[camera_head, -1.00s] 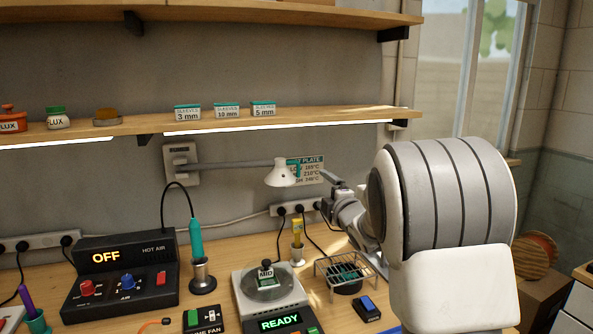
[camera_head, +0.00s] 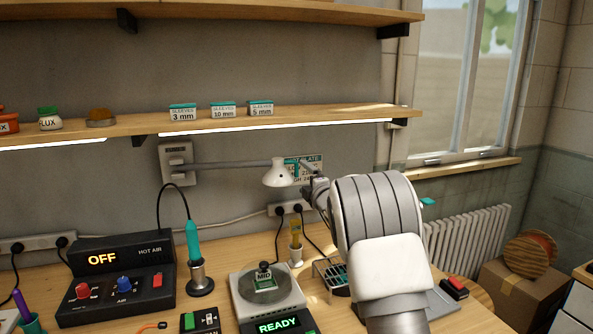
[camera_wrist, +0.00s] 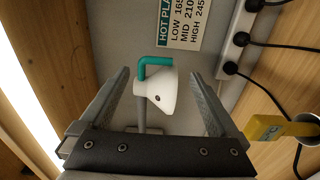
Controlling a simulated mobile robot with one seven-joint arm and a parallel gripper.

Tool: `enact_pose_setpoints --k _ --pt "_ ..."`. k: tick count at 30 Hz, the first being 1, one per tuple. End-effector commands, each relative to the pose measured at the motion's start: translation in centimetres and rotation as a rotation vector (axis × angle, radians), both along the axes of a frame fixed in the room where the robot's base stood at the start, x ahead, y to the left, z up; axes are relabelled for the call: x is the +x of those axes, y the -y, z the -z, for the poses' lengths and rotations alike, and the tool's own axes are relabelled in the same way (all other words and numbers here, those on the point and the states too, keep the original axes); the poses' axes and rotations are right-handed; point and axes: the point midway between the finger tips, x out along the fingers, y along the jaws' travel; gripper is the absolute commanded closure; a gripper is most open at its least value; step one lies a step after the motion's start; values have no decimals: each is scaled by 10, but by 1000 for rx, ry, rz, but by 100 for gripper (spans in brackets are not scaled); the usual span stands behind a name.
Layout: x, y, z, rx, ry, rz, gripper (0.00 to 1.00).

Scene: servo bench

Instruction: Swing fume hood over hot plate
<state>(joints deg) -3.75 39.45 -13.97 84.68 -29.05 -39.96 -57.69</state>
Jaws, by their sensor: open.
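The fume hood (camera_head: 279,175) is a small white cone on a grey arm (camera_head: 230,165) that runs right from a wall bracket (camera_head: 177,163). Its teal handle (camera_wrist: 155,62) and white cone (camera_wrist: 157,94) show in the wrist view. The hot plate (camera_head: 262,289) stands on the bench below, with a round grey plate, a MID block on it and a green READY display. My gripper (camera_wrist: 160,75) is open and empty. In the wrist view the handle and cone appear between its fingers; I cannot tell whether they are between them or beyond. In the head view the gripper is just right of the hood.
A HOT PLATE sign (camera_wrist: 185,22) is on the wall behind the hood. A power strip (camera_wrist: 236,40) with plugged cables is nearby. A yellow-topped item in a white cup (camera_head: 296,253) and a wire rack (camera_head: 330,275) stand right of the hot plate. A shelf (camera_head: 280,121) runs above.

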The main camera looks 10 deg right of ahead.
Motion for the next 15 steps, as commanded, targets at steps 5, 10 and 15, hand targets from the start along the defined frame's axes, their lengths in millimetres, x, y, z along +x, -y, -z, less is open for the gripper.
enact_pose_setpoints --k 5,10,15 --pt "25 -5 0 0 0 0 3" --pt "45 -9 0 1 -1 0 3" --pt "62 -12 -1 0 -1 0 3"
